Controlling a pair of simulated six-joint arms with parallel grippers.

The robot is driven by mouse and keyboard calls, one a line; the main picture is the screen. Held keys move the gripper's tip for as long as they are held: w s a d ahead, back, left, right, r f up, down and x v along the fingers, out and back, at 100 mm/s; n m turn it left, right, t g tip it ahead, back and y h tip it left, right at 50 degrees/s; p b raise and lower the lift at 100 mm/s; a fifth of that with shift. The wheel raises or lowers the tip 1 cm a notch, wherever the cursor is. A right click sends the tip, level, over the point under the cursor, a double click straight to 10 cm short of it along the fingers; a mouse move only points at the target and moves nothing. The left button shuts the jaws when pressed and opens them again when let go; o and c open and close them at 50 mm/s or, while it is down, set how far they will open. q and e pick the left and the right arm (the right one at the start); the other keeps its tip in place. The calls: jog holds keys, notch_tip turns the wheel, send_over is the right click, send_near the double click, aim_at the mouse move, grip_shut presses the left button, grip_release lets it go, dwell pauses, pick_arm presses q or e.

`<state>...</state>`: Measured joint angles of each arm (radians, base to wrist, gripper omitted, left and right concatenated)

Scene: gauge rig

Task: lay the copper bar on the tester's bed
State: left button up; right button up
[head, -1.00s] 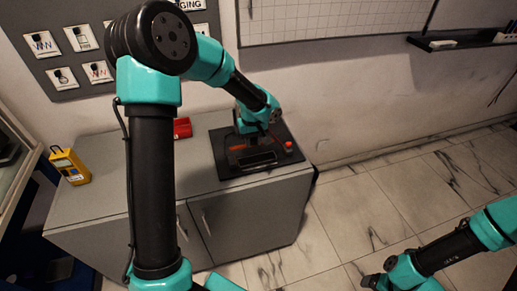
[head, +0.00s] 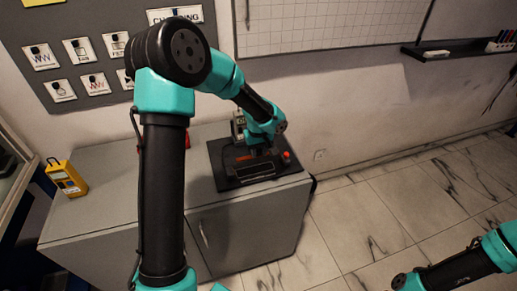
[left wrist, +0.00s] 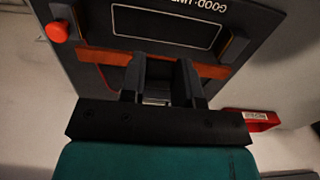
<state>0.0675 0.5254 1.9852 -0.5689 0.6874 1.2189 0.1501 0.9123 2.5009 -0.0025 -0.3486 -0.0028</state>
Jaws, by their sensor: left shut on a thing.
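The tester (head: 230,180) is a dark flat unit on the cabinet top, with a framed window and a red button (head: 287,155). In the left wrist view its panel (left wrist: 98,15) fills the top. My left gripper (head: 257,150) is over the tester. In the left wrist view its fingers (left wrist: 161,75) are shut on the copper bar (left wrist: 100,56), near its middle. The bar runs crosswise along the window's near side. I cannot tell whether it touches the bed.
A yellow meter (head: 67,178) stands at the cabinet's left. A red object (left wrist: 252,120) with a white label lies beside the tester; my left arm mostly hides it in the head view. The grey cabinet top (head: 110,205) is clear between the meter and my arm.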

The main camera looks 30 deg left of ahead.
aim_at(259, 170)
pick_arm(q)
jog(key=shift+f, duration=1.4)
jog(key=shift+f, duration=2.15)
jog(key=o, duration=1.5)
jog(key=shift+o, duration=0.2)
notch_tip(259, 170, up, 8)
dwell(0.4)
jog(key=shift+d, duration=0.1)
